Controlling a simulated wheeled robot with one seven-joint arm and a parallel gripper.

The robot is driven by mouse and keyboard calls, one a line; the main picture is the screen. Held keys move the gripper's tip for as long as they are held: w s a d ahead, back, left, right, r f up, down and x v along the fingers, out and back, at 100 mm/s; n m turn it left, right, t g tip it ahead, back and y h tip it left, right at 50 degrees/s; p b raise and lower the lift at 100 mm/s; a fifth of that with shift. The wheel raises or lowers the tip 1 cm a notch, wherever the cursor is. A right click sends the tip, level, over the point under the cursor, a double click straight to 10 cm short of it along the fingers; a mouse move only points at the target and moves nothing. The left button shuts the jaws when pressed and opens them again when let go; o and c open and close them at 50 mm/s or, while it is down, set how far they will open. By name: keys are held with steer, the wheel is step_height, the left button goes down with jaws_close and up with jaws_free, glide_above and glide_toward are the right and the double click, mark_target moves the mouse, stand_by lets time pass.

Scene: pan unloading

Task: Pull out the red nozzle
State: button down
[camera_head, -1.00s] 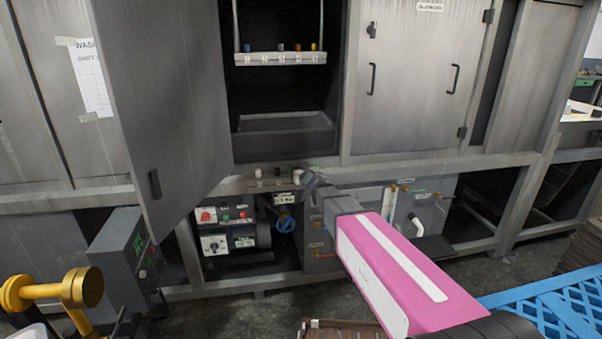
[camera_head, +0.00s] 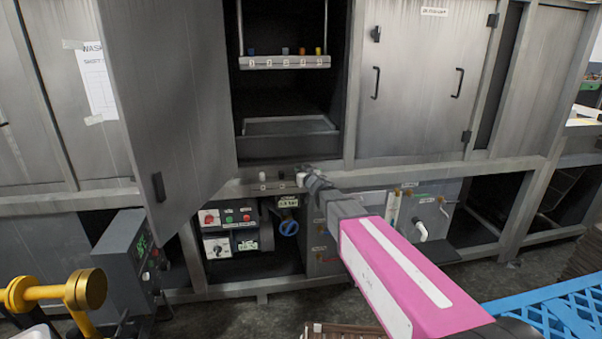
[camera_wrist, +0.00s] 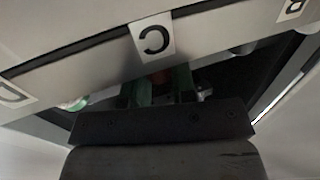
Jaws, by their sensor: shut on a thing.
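A white label with an upside-down C sits on the light rail (camera_wrist: 200,32) just above the fingers. In the head view, my gripper (camera_head: 303,178) is at the front ledge under the open cabinet, too small to show its fingers or the nozzle. Small coloured caps (camera_head: 285,51), including a blue and a yellow one, stand on a separate rail inside the cabinet.
A grey cabinet door (camera_head: 165,110) stands open left of my arm. A grey control box (camera_head: 128,258) and yellow handle (camera_head: 60,292) are at lower left. A blue crate (camera_head: 555,305) is at lower right. The wrist view shows D and B labels on either side.

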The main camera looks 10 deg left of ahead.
steer(key=shift+r, duration=0.6)
stand_by(0.3)
steer(key=shift+r, duration=2.2)
